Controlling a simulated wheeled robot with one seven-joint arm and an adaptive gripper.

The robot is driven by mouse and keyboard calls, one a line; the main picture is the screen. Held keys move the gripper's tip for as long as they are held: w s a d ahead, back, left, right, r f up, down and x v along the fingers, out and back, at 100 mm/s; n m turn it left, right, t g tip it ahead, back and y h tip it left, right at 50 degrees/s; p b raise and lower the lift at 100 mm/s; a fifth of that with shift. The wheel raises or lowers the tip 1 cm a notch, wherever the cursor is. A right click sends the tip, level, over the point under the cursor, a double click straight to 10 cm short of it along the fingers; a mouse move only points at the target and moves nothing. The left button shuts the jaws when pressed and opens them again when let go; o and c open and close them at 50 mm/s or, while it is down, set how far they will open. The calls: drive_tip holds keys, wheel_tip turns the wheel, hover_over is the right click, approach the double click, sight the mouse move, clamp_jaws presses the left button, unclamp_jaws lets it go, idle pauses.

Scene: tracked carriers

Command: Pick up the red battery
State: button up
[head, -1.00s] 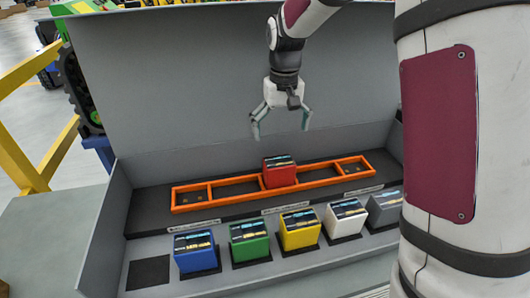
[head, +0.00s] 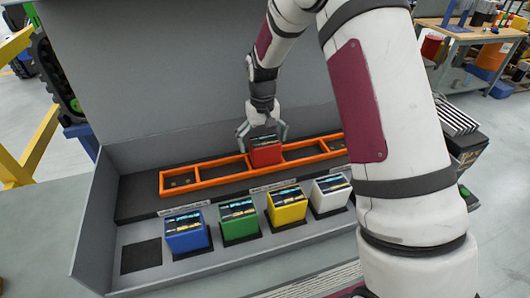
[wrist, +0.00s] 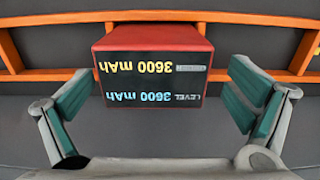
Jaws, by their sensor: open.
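The red battery (head: 266,154) sits upright in the middle of the orange frame (head: 205,173) on the dark raised shelf. In the wrist view the red battery (wrist: 152,68) shows its dark label, with the print upside down. My gripper (head: 262,138) is open and low over the battery. One finger is on each side of it in the head view. In the wrist view my gripper (wrist: 160,105) has its teal-padded fingers spread wider than the battery, with a gap on both sides. The battery's underside is hidden.
Blue (head: 186,234), green (head: 239,220), yellow (head: 287,206) and white (head: 331,194) batteries stand on dark pads along the front row. An empty dark pad (head: 141,256) lies at the left. A tall grey back panel (head: 180,85) rises behind the shelf.

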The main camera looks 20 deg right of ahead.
drive_tip(key=f, duration=0.4)
drive_tip(key=shift+s+d+f+p, duration=0.15)
drive_tip(key=shift+d+f+p, duration=0.1)
drive_tip(key=shift+p, duration=0.1)
drive_tip(key=c, duration=1.7)
drive_tip(key=shift+r, duration=0.1)
drive_tip(key=shift+c, duration=1.3)
drive_tip(key=shift+r, duration=0.1)
